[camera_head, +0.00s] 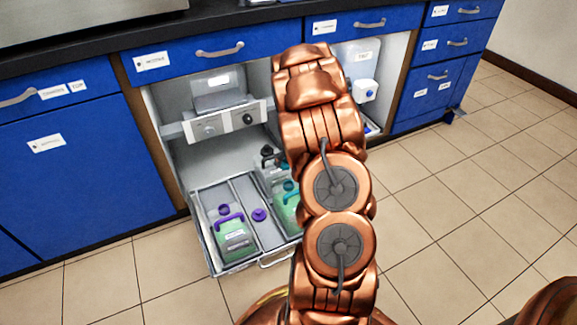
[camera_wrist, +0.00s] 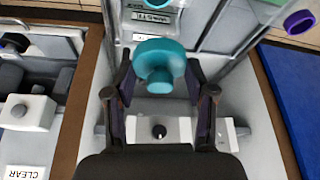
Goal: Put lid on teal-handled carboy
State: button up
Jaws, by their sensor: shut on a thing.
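A teal lid (camera_wrist: 160,62) is held between the fingertips of my gripper (camera_wrist: 160,70), its wider round part with a narrower stub towards the camera. The teal-handled carboy (camera_head: 286,208) stands in the pulled-out drawer in the head view. It holds green liquid, and my arm covers its right part. Its mouth is not clear to see. In the head view my gripper is hidden behind my arm. How far the lid is from the carboy cannot be told.
The open drawer (camera_head: 209,250) also holds a purple-handled carboy (camera_head: 235,238) and a purple lid (camera_head: 259,214). Above is a shelf unit with knobs (camera_head: 226,121). A container with a blue cap (camera_head: 364,90) stands in the right bay. Tiled floor in front is clear.

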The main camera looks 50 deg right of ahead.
aim_at(287, 182)
jog(key=shift+s+f, duration=0.35)
jog(key=shift+f, duration=0.2)
jog(key=shift+s+f, duration=0.3)
jog(key=shift+f, duration=0.2)
notch_tip(287, 182, down, 4)
jog(key=b, duration=0.6)
jog(key=shift+r+b, duration=0.1)
jog(key=shift+b, duration=0.3)
jog(key=shift+f, duration=1.2)
jog(key=shift+s+f+p, duration=0.1)
jog(key=shift+s+p, duration=0.1)
jog(key=shift+p, duration=1.1)
jog(key=shift+f+p, duration=0.45)
jog(key=shift+p, duration=0.05)
jog(key=o, duration=1.2)
